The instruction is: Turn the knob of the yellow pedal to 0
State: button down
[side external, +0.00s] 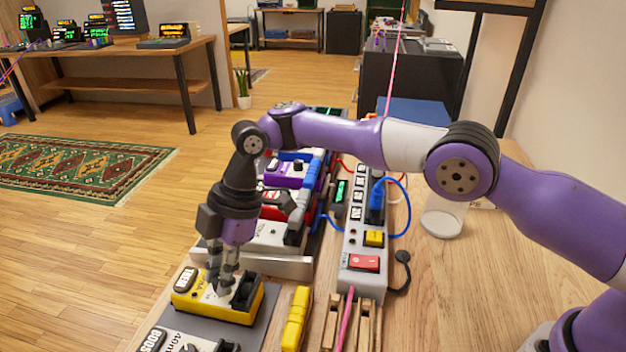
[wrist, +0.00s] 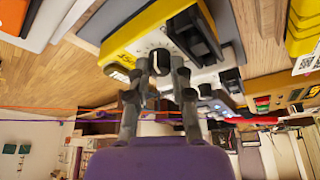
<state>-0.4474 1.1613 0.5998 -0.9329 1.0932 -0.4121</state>
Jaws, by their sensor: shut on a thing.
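The yellow pedal (side external: 250,312) lies on the pedalboard at the lower left of the side view. It has a white top face and a dark block on its right part. In the wrist view the yellow pedal (wrist: 118,43) shows its dark round knob (wrist: 158,61) with a pale pointer line. My gripper (side external: 223,288) points down onto the pedal's top. In the wrist view my gripper (wrist: 159,68) has one finger on each side of the knob and is shut on it. The side view hides the knob behind the fingers; I cannot read its setting.
A white pedal (side external: 180,341) lies in front, and a silver bar (side external: 262,263) with more pedals stands behind. A power strip (side external: 358,285) with a red switch and cables runs to the right. Yellow blocks (side external: 295,320) lie beside the pedal.

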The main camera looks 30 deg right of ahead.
jog(key=shift+f, duration=0.15)
jog(key=c, duration=0.7)
grip_release()
jog(key=shift+c, duration=0.2)
jog(key=m, duration=0.2)
jog(key=m+t, duration=0.1)
jog(key=m, duration=0.1)
jog(key=shift+s+r, duration=0.2)
jog(key=m+t, duration=0.1)
jog(key=m, duration=0.1)
jog(key=m+t, duration=0.1)
jog(key=m, duration=0.1)
jog(key=shift+s+a+h, duration=0.15)
jog(key=shift+h, duration=0.15)
jog(key=s+d+r+m, duration=0.15)
jog(key=d+r, duration=0.25)
jog(key=r, duration=0.6)
jog(key=s+d+r+m+t+h, duration=0.1)
jog(key=s+d+r+m, duration=0.1)
jog(key=d, duration=0.8)
jog(key=s+d+r+m+t+h, duration=0.1)
jog(key=s+d+r+m, duration=0.2)
jog(key=d, duration=0.7)
jog(key=s+m, duration=0.2)
jog(key=s, duration=0.1)
jog(key=shift+s+d+t, duration=0.2)
jog(key=shift+d+t, duration=0.05)
jog(key=shift+t, duration=0.15)
